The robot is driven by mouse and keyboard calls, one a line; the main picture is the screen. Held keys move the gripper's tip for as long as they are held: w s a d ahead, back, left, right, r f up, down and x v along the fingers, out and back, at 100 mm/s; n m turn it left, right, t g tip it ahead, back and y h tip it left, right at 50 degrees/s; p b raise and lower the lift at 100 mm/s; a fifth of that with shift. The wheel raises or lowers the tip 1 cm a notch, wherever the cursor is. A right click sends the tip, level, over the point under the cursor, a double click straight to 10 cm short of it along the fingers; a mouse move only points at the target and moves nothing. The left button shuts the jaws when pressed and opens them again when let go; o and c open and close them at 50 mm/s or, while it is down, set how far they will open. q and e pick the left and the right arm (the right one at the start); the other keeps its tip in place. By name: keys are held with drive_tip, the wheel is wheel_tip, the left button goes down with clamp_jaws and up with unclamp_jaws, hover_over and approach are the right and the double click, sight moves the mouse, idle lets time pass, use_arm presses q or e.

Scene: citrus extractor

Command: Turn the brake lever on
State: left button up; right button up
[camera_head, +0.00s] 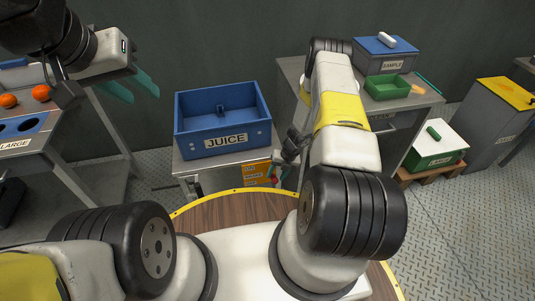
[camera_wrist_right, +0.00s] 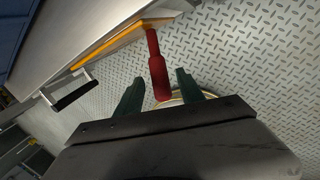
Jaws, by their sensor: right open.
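The brake lever (camera_wrist_right: 156,62) is a red handle in the right wrist view, running down from the yellow-orange panel edge. Its free end lies in the picture between the two green fingers of my right gripper (camera_wrist_right: 159,76), which is open. I see gaps on both sides and cannot tell the depth between them. In the head view, an orange brake panel (camera_head: 256,174) with label strips is fixed below the juice bin, and a small red part of the lever shows beside it. My right gripper there is mostly hidden by its arm. My left gripper (camera_head: 131,88) is open and empty at upper left.
The blue juice bin (camera_head: 223,143) stands on a grey stand above the panel. A table with a green tray (camera_head: 387,88) and a sample box (camera_head: 384,55) is at right. Orange fruits (camera_head: 41,93) lie at far left. A black-gripped handle (camera_wrist_right: 74,96) is left of the lever.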

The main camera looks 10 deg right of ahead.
drive_tip(key=shift+x, duration=1.65)
drive_tip(key=shift+c, duration=0.5)
clamp_jaws()
